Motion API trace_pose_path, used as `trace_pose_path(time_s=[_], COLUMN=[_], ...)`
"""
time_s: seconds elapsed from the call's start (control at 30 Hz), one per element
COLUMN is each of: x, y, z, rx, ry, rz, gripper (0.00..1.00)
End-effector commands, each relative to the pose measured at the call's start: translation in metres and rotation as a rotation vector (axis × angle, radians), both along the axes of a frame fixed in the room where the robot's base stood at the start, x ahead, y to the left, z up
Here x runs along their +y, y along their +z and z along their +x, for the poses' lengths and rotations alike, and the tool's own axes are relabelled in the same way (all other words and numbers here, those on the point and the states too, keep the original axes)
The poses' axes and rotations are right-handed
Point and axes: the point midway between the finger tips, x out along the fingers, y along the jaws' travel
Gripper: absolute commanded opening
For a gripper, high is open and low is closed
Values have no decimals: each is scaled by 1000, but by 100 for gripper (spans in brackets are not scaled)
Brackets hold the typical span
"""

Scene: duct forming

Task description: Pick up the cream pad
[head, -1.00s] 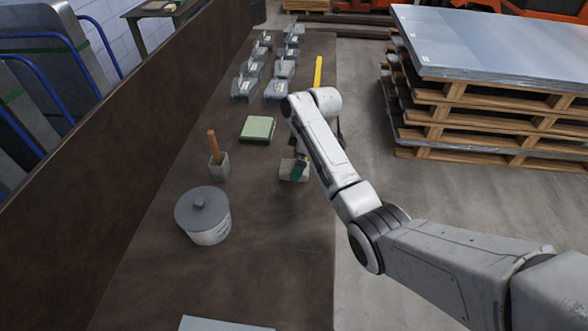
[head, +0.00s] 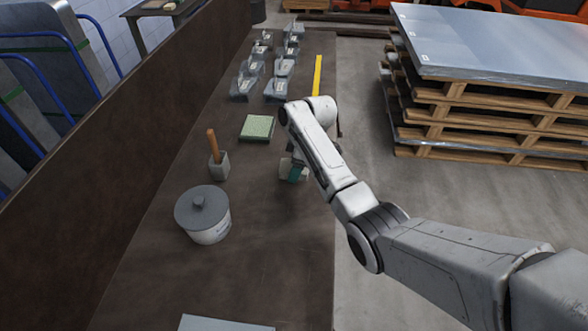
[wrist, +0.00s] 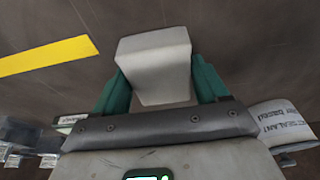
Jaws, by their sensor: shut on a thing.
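The cream pad (wrist: 155,62) is a pale block held between the two teal fingers of my gripper (wrist: 160,82) in the wrist view. One finger presses on each side of it. In the head view only a small pale part of the pad (head: 285,168) shows beside the teal finger of my gripper (head: 296,172); my arm hides the rest. The pad is over the right part of the brown bench (head: 262,260). I cannot tell how far it is above the surface.
A green-topped block (head: 257,128), a wooden-handled tool in a grey holder (head: 218,165) and a lidded grey pot (head: 205,222) stand to the left. Several grey pieces (head: 276,89) and a yellow strip (head: 317,76) lie farther back. The bench front is mostly clear.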

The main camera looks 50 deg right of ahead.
Motion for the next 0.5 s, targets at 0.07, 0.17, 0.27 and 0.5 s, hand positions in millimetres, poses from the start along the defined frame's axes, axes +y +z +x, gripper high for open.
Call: trace_pose_path(time_s=[0.07,0.17,0.27,0.5], x=[0,0,0,0], y=[0,0,0,11], z=[0,0,0,1], rx=[0,-1,-1,-2], ry=[0,0,0,0], rz=[0,-1,-1,-1], gripper=[43,42,42,42])
